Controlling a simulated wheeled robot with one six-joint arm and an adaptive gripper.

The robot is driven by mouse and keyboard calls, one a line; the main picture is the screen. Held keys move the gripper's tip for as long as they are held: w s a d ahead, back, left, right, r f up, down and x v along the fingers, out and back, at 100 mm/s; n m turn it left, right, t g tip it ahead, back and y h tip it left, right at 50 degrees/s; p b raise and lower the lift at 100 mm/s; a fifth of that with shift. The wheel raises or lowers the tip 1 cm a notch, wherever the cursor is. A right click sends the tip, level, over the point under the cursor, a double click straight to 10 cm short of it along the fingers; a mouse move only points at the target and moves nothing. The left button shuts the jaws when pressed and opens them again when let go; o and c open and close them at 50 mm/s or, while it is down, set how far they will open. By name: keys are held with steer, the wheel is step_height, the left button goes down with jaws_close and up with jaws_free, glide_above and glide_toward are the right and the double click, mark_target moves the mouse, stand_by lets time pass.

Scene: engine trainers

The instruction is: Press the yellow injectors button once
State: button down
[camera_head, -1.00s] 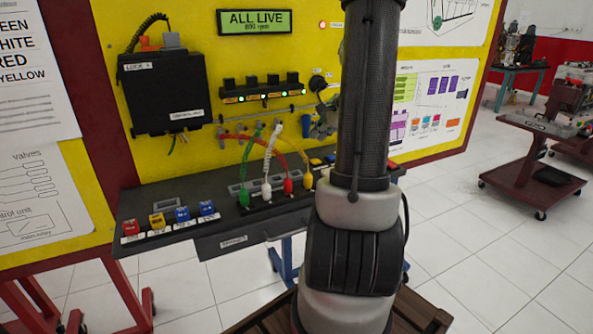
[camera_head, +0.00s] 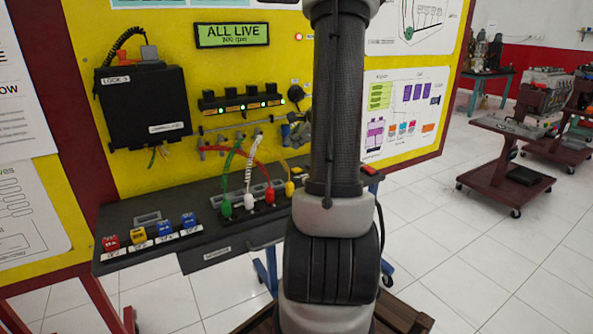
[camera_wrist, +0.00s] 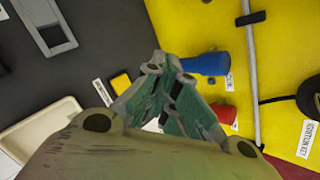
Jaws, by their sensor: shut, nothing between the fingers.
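In the wrist view, a small yellow button (camera_wrist: 121,82) sits on the dark panel beside a white label too small to read. My gripper (camera_wrist: 165,62) is shut and empty, its fingertips just right of that button in the picture. I cannot tell its height above the panel. In the head view, a yellow button (camera_head: 297,170) shows at the arm's left edge on the desk. A yellow switch (camera_head: 137,235) stands in the row at the left; its label is unreadable.
Looped cables with coloured plugs (camera_head: 250,203) stand on the desk (camera_head: 215,230) left of my arm. A display (camera_head: 233,34) reads ALL LIVE. In the wrist view, a blue part (camera_wrist: 207,64) and a red part (camera_wrist: 222,113) lie close right of my fingers. A cream tray (camera_wrist: 40,130) is at left.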

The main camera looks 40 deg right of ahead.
steer(key=shift+f, duration=2.95)
steer(key=shift+f, duration=0.4)
steer(key=shift+f, duration=0.4)
steer(key=shift+r, duration=0.85)
steer(key=shift+r, duration=2.55)
